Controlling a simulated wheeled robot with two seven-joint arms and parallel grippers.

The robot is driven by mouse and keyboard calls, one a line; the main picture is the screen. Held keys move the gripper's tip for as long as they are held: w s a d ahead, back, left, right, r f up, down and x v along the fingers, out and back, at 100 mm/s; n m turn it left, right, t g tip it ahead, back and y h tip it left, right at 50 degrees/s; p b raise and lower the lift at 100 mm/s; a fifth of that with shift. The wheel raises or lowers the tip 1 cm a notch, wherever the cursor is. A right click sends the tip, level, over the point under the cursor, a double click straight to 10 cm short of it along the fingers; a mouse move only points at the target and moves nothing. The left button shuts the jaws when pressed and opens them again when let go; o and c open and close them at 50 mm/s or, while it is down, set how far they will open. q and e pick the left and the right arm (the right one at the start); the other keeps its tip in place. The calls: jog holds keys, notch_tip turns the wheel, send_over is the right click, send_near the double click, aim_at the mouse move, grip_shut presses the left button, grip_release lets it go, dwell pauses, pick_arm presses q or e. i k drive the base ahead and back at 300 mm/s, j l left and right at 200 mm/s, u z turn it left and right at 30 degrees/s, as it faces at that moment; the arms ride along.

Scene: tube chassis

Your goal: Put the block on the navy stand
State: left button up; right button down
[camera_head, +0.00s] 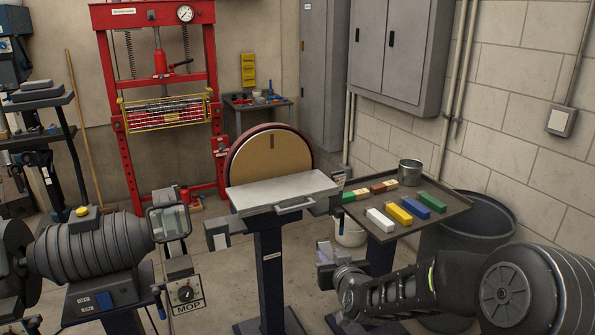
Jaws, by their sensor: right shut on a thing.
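My right gripper (327,262) shows at the end of the arm that comes in from the lower right, just right of the disc sander's dark navy pedestal (270,275). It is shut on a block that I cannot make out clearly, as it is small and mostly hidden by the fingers. On the grey tray stand at the right (455,207) lie a white block (380,219), a yellow block (399,213), a blue block (431,202) and a green block (431,228). My left gripper is not in view.
A disc sander with a grey table (283,191) stands in the middle. A metal cup (410,172) and small coloured pieces (384,186) sit at the tray's back. A dark bin (485,222) and a white bucket (350,232) stand nearby. A polishing machine (95,245) is at the left.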

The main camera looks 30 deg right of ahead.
aim_at(438, 196)
jog(key=l+u, duration=0.1)
jog(key=l, duration=1.3)
jog(key=l+u, duration=0.15)
jog(key=l, duration=0.5)
jog(key=l+u, duration=0.1)
jog(key=l, duration=0.6)
jog(key=k+l, duration=0.15)
jog(key=l, duration=0.55)
jog(key=l+u, duration=0.15)
jog(key=l, duration=0.55)
